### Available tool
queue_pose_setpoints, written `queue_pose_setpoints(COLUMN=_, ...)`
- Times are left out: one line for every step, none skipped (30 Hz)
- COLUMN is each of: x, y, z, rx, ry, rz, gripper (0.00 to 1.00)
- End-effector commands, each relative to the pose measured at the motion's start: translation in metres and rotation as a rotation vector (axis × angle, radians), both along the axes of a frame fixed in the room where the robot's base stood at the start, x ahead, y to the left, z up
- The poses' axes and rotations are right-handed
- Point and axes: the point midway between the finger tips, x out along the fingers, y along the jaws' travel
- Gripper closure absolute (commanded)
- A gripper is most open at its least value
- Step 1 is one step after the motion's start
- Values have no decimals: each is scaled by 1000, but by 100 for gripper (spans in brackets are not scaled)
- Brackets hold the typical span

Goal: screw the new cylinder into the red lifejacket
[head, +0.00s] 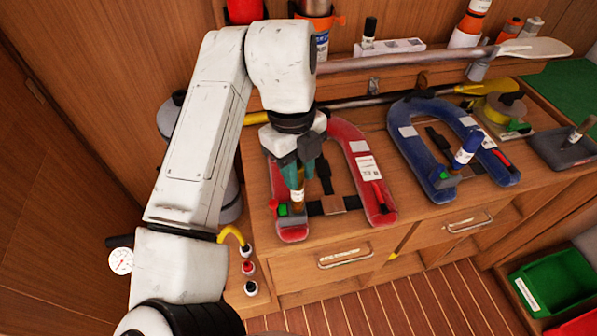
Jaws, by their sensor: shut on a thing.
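The red lifejacket (363,155) lies as a U shape on the wooden counter, its two legs toward the front edge. A small green-and-black fitting (283,210) sits on its left leg. My gripper (297,178), with teal fingers, is shut on a small upright cylinder (298,196) with a brown and white band. It is over the left leg, just right of and close to the green fitting. I cannot tell whether the cylinder's lower end touches the fitting. My arm and gripper hide part of the jacket's left leg and its top.
A paddle (440,57) and a yellow-ended pole (480,88) lie along the back. A hand pump-like block (566,145) is far right. A green bin (556,283) stands lower right.

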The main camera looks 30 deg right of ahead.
Motion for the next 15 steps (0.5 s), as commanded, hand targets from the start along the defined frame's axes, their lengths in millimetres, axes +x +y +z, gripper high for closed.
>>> queue_pose_setpoints(x=0, y=0, z=-2, rx=2, ry=0, rz=-49, gripper=100)
queue_pose_setpoints(x=0, y=0, z=-1, rx=1, ry=1, rz=-65, gripper=100)
queue_pose_setpoints(x=-1, y=0, z=-1, rx=0, ry=2, rz=-71, gripper=100)
queue_pose_setpoints(x=-1, y=0, z=0, rx=0, ry=2, rz=-70, gripper=100)
queue_pose_setpoints(x=-1, y=0, z=0, rx=0, ry=3, rz=-69, gripper=71)
queue_pose_setpoints(x=-1, y=0, z=0, rx=0, ry=3, rz=-69, gripper=67)
queue_pose_setpoints(x=-1, y=0, z=0, rx=0, ry=3, rz=-68, gripper=64)
queue_pose_setpoints(x=-1, y=0, z=0, rx=0, ry=3, rz=-68, gripper=61)
queue_pose_setpoints(x=-1, y=0, z=0, rx=0, ry=3, rz=-66, gripper=58)
queue_pose_setpoints(x=-1, y=0, z=0, rx=0, ry=2, rz=-66, gripper=57)
queue_pose_setpoints(x=-1, y=0, z=0, rx=0, ry=2, rz=-65, gripper=57)
queue_pose_setpoints(x=-1, y=0, z=0, rx=0, ry=2, rz=-65, gripper=57)
queue_pose_setpoints(x=-1, y=0, z=0, rx=0, ry=2, rz=-65, gripper=57)
queue_pose_setpoints(x=-1, y=0, z=0, rx=0, ry=2, rz=-65, gripper=57)
queue_pose_setpoints(x=-1, y=0, z=0, rx=0, ry=2, rz=-64, gripper=54)
